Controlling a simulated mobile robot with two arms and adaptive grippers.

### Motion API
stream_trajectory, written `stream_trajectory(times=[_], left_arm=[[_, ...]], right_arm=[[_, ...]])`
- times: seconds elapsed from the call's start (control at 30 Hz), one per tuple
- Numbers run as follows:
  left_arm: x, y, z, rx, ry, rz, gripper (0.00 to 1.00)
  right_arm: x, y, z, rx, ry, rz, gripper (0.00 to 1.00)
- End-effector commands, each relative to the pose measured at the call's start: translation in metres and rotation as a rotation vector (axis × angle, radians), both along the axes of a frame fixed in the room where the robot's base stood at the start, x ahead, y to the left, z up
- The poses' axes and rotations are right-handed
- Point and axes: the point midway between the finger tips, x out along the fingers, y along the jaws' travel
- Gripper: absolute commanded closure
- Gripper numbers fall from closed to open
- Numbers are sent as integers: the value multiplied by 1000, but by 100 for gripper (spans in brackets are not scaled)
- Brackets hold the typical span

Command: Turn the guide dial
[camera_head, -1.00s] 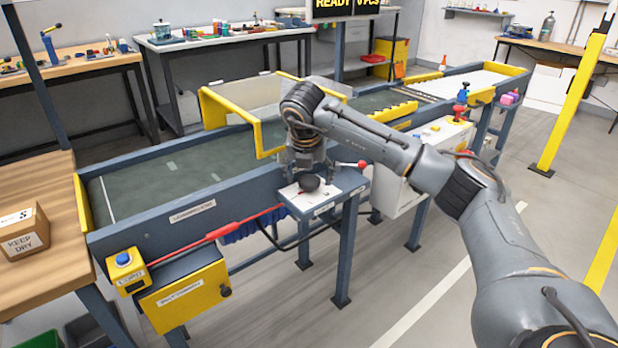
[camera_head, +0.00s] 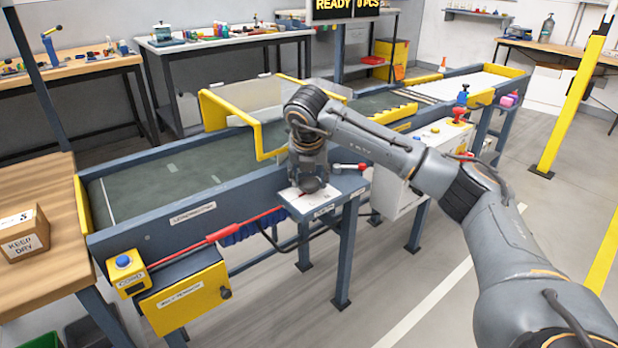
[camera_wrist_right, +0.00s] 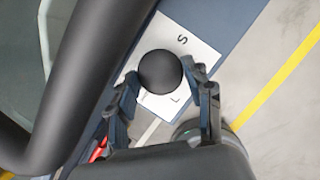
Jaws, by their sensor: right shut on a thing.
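The guide dial is a round black knob (camera_wrist_right: 160,71) on a white plate (camera_wrist_right: 188,46) marked with letters, of which S and L show. In the head view the dial (camera_head: 312,185) sits on a small shelf at the conveyor's front side, mostly covered by my gripper. My right gripper (camera_head: 310,178) reaches down over it from above. In the right wrist view its two fingers (camera_wrist_right: 159,82) stand on either side of the knob, shut on it. My left gripper is not in view.
A yellow frame (camera_head: 257,130) stands over the conveyor (camera_head: 170,180) behind my gripper. A white control box (camera_head: 400,195) hangs to the right. A cardboard box (camera_head: 24,236) stands on the left bench.

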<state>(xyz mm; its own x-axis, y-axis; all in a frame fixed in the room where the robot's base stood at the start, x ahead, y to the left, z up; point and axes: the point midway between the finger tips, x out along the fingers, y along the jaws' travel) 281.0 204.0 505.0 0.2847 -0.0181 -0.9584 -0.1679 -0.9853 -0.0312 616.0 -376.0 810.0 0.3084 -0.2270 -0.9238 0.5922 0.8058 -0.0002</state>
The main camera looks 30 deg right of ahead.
Motion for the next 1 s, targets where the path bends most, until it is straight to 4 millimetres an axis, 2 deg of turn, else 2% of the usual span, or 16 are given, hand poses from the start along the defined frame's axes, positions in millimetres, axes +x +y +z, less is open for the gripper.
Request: stream_trajectory(times=[0.27, 0.57, 1.0], left_arm=[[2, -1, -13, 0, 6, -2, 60], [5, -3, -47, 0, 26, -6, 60], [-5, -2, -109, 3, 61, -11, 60]], right_arm=[[-1, -3, 1, 0, 1, 204, 81], [-2, -5, 2, 1, 1, 488, 81], [-1, -8, 3, 1, -1, 832, 81]])
